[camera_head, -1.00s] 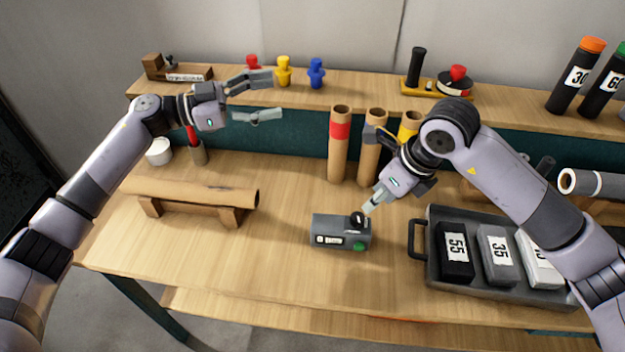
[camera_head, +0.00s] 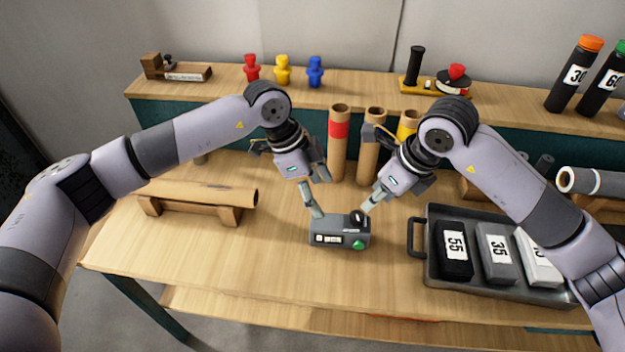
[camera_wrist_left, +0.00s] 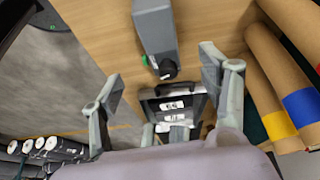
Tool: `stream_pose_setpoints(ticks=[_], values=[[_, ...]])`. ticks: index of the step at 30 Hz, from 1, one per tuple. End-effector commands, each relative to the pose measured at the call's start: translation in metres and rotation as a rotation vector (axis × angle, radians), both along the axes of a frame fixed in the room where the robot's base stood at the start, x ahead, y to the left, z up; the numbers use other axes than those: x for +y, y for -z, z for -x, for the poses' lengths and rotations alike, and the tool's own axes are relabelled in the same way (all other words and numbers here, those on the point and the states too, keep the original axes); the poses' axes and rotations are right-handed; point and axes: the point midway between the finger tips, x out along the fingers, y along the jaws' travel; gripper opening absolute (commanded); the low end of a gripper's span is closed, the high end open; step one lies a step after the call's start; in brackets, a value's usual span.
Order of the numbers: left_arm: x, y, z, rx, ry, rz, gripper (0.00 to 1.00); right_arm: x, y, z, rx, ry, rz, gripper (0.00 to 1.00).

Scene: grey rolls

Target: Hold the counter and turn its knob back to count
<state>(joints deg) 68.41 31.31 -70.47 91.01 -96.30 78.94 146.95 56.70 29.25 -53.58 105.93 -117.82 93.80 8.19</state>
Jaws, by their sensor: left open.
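The counter (camera_head: 328,232) is a small grey box on the table, with a white number window, a green button (camera_head: 359,244) and a black knob (camera_head: 357,219) on top at its right end. My left gripper (camera_head: 321,195) is open above the counter's left part, one fingertip close to its top. In the left wrist view the counter (camera_wrist_left: 154,28) and knob (camera_wrist_left: 167,69) lie ahead of the spread fingers (camera_wrist_left: 161,76), with nothing between them. My right gripper (camera_head: 370,206) points down at the knob from the right; whether it touches or grips it is unclear.
A dark tray (camera_head: 416,268) with labelled blocks stands right of the counter. A cardboard roll (camera_head: 195,193) rests on a wooden stand at left. Upright tubes (camera_head: 338,150) stand behind both grippers. The table in front of the counter is clear.

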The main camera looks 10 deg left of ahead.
Motion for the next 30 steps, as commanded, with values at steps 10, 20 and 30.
stream_pose_setpoints(ticks=[10,20,30], values=[[-0.027,0.067,0.000,0.004,0.001,0.000,0.69,0.000,0.000,0.000,0.000,0.000,0.000,0.33],[-0.049,0.118,-0.001,0.003,0.000,0.002,0.69,0.000,0.000,0.000,0.000,0.000,0.000,0.33],[-0.055,0.132,-0.002,0.000,0.000,0.002,0.69,0.000,0.000,0.000,0.000,0.000,0.000,0.33]])
